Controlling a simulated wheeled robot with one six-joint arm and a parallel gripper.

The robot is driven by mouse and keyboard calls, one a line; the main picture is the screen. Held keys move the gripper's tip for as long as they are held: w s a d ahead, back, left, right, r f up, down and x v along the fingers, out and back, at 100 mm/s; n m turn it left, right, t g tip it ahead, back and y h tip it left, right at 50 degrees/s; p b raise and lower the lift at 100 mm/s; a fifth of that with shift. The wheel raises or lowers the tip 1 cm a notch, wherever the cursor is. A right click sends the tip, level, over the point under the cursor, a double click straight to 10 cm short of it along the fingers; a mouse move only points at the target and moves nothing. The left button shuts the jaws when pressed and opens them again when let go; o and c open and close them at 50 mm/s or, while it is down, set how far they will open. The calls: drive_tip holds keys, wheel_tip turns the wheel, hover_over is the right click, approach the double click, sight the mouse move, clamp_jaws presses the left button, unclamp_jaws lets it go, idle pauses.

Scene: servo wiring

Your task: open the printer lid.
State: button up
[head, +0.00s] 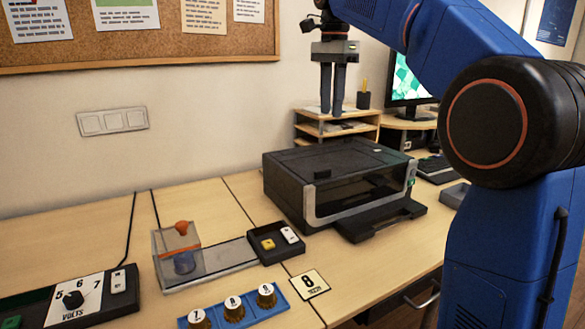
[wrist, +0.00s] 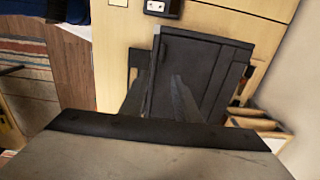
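The dark grey printer (head: 375,187) stands on the desk, its lid (head: 330,156) lying flat and shut on top. A small black tab (head: 322,174) shows near the lid's front edge. The front has a light grey frame, and a paper tray (head: 375,219) sticks out low in front. My gripper (head: 332,113) points down above the rear of the printer, clear of the lid. Its two fingers are apart with nothing between them. In the wrist view, the gripper (wrist: 157,90) shows over the printer lid (wrist: 190,68), which lies beneath the fingers.
A wooden shelf unit (head: 318,126) and a monitor (head: 408,82) stand behind the printer. A black tray with switches (head: 276,243), a clear box with an orange knob (head: 180,255), a blue block (head: 235,307) and a dial panel (head: 75,299) sit left and in front.

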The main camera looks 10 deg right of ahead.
sight(323, 170)
drive_tip(key=f, duration=1.1)
drive_tip(key=a+f, duration=0.1)
drive_tip(key=f, duration=0.5)
drive_tip(key=shift+w+a+f, duration=0.1)
drive_tip(key=shift+w, duration=0.15)
clamp_jaws()
